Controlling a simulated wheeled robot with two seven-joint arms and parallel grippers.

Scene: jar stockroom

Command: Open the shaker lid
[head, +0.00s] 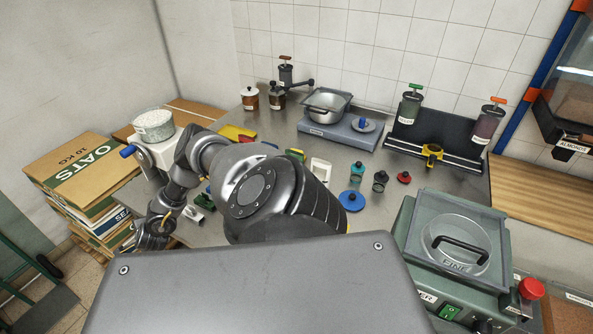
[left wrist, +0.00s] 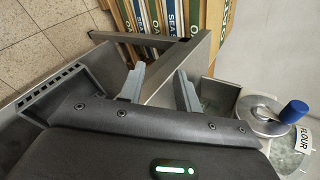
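The shaker (head: 452,262) is a grey-green machine at the lower right in the head view, partly cut off by my body. Its square lid (head: 487,215) lies closed on top, with a round window marked FINE and a black bar handle (head: 460,250). My left gripper (head: 152,236) is far from it, low at the left edge of the metal table. In the left wrist view its two fingers (left wrist: 160,72) stand apart with a grey metal bar seen between or behind them; I cannot tell whether they touch it. My right gripper is not in view.
A red knob (head: 531,289) sits right of the shaker. Oats boxes (head: 75,170) are stacked at the left. A flour container (left wrist: 285,140) shows in the left wrist view.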

